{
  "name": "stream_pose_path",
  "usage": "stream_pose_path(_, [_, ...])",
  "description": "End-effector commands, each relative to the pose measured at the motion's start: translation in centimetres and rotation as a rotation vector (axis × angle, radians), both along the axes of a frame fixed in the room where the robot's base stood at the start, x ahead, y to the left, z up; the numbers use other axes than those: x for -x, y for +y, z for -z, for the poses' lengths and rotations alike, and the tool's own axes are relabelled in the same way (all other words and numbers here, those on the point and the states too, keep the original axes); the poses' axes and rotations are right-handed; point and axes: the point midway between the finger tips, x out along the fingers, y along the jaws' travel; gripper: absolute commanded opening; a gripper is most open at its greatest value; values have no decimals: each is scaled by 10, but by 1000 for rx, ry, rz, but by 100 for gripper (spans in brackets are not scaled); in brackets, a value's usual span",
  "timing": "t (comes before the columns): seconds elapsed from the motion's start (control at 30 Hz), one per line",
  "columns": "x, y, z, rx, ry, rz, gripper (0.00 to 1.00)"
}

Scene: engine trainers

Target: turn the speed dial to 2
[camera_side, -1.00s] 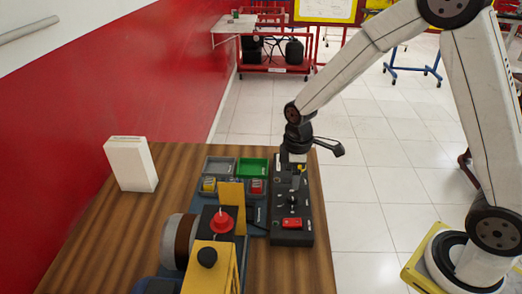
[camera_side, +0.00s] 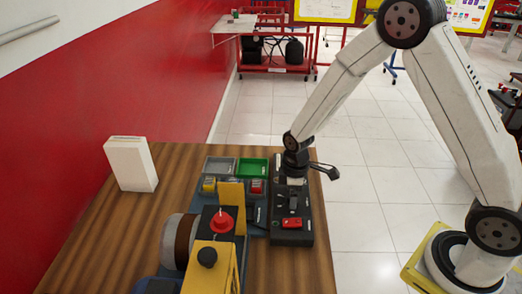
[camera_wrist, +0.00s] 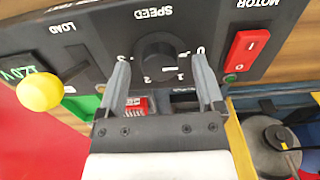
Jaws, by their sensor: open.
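The speed dial (camera_wrist: 158,54) is a black round knob on the black control panel (camera_wrist: 85,22), below the upside-down SPEED label in the wrist view. Small white numbers are printed around it. My gripper (camera_wrist: 160,60) is open, with one finger on each side of the dial and a visible gap on both sides. In the side view my gripper (camera_side: 294,193) is low over the control panel (camera_side: 293,238) and the dial is hard to make out there.
A red MOTOR switch (camera_wrist: 245,50) is right of the dial in the wrist view. A yellow LOAD lever knob (camera_wrist: 40,92) is to the left.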

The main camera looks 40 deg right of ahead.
Motion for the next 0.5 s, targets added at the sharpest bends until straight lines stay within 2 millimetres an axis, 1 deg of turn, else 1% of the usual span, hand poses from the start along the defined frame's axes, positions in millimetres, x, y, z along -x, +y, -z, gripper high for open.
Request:
stream_pose_path(0.13, [0,0,5,0,1,0,86])
stream_pose_path(0.4, [0,0,5,0,0,0,86])
stream_pose_path(0.47, [0,0,5,0,0,0,67])
stream_pose_path(0.5, [0,0,5,0,0,0,54])
